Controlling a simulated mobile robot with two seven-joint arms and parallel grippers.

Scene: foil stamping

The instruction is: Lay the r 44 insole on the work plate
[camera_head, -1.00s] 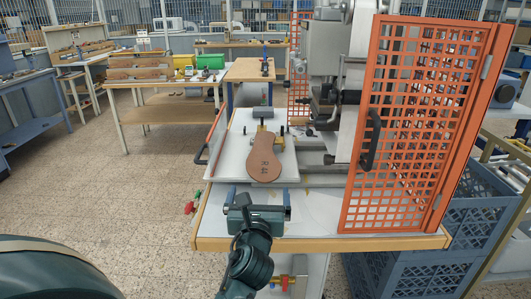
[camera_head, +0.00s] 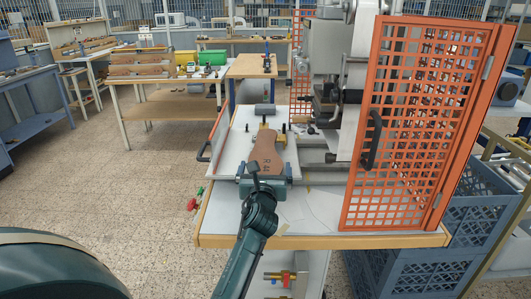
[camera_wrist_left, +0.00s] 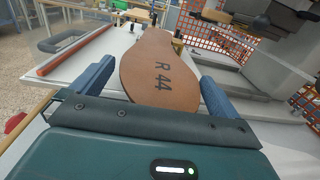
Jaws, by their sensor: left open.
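The brown insole (camera_head: 265,152), marked R 44, lies over the white work plate (camera_head: 232,155), its narrower end toward the yellow stop (camera_head: 266,134). My left gripper (camera_head: 264,180) is at the insole's near, rounded end and hides part of it in the head view. In the left wrist view the gripper is open, with one blue finger on each side of the insole (camera_wrist_left: 158,70). Gaps show between the fingers and the insole's edges. Whether the insole rests flat on the plate is unclear. My right gripper is not in view.
An orange mesh guard (camera_head: 408,120) with a black handle stands close on the right, beside the grey press (camera_head: 328,75). A red-orange rail (camera_head: 218,132) runs along the plate's left side. Blue crates (camera_head: 405,272) stand at the lower right. The floor at left is clear.

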